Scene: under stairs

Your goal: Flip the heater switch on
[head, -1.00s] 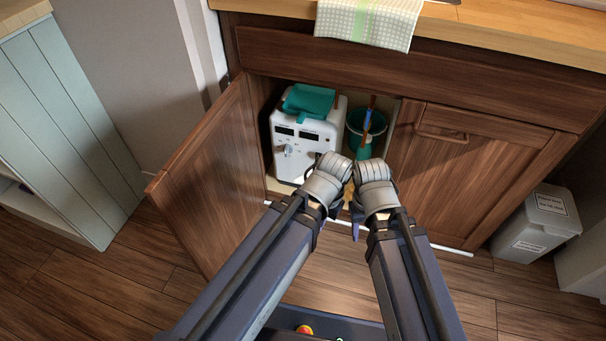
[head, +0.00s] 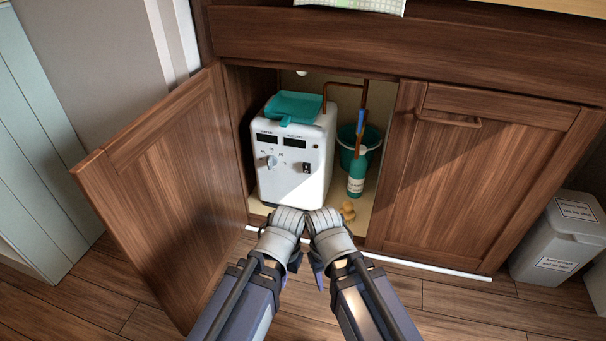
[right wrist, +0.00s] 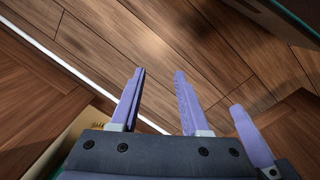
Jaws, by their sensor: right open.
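The heater (head: 310,190) is a white box inside the open cupboard, with two dark displays, a round knob (head: 271,161) and a small dark switch (head: 306,168) on its front. The switch is too small for me to tell its position. My right gripper (head: 318,270) is in front of the cupboard, below and apart from the heater, pointing down. In the right wrist view (right wrist: 158,72) its purple fingers are apart with nothing between them. My left gripper (head: 294,264) is close beside it; its fingers are mostly hidden by its wrist.
The cupboard's left door (head: 165,180) stands open; the right door (head: 470,185) is shut. A teal dustpan (head: 293,106) lies on the heater. A green bucket (head: 372,141), a teal bottle (head: 356,180) and a yellowish object (head: 348,210) stand right of it. A grey bin (head: 553,240) is far right.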

